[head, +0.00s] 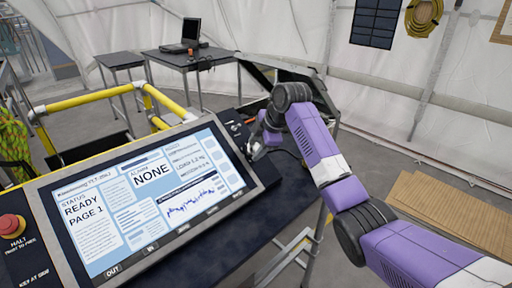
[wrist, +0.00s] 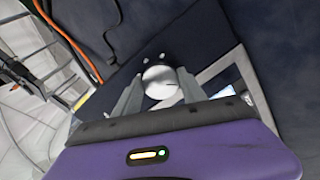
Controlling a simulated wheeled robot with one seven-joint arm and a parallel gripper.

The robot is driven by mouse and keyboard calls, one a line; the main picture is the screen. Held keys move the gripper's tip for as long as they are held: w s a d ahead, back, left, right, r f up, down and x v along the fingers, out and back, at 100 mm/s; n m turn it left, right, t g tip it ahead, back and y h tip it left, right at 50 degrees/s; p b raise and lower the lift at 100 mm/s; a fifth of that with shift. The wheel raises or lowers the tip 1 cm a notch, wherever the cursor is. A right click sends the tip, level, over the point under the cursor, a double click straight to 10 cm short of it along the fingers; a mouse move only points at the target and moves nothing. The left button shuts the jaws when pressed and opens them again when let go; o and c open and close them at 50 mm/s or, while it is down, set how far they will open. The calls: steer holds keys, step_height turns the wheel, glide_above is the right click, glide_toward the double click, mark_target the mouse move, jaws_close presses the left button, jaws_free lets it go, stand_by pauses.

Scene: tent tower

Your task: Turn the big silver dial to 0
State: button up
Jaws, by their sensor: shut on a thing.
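The big silver dial (wrist: 160,82) is a round knob on a dark panel in the wrist view, with a dark mark near its right edge. My gripper (wrist: 157,92) has one finger on each side of the dial and is shut on it. In the head view my gripper (head: 258,146) is at the right end of the console, by the screen's edge, and largely hides the dial. I cannot read any numbers around the dial.
The console screen (head: 150,198) shows READY, PAGE 1 and ALARM NONE. A red halt button (head: 12,225) is at the far left. Yellow rails (head: 100,98) and a table with a laptop (head: 188,38) stand behind. An orange cable (wrist: 75,38) runs near the panel in the wrist view.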

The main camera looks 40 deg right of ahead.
steer(key=o, duration=1.4)
steer(key=shift+c, duration=0.2)
steer(key=b+v, duration=0.1)
steer(key=v, duration=0.7)
steer(key=shift+f, duration=0.1)
